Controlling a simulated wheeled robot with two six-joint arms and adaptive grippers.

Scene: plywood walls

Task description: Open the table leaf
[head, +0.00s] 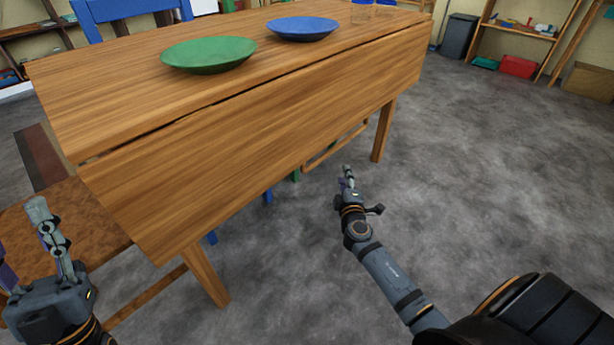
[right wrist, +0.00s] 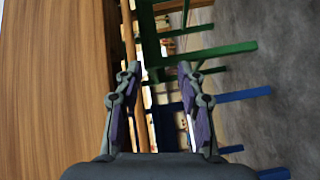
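A wooden table (head: 120,75) fills the upper left of the head view. Its leaf (head: 265,140) hangs down from the near long edge, tilted outward at the bottom. In the right wrist view the leaf (right wrist: 55,80) stands at the left. My right gripper (head: 347,172) is in front of the leaf's lower edge, apart from it in the head view. In the right wrist view its fingers (right wrist: 158,75) are spread with nothing between them. My left gripper (head: 22,240) is at the lower left, beside the leaf's left end, its fingers apart and empty.
A wooden bench (head: 60,225) stands at the left. A green chair (right wrist: 200,52) and blue chair legs (right wrist: 230,97) are under the table. The floor at right is clear.

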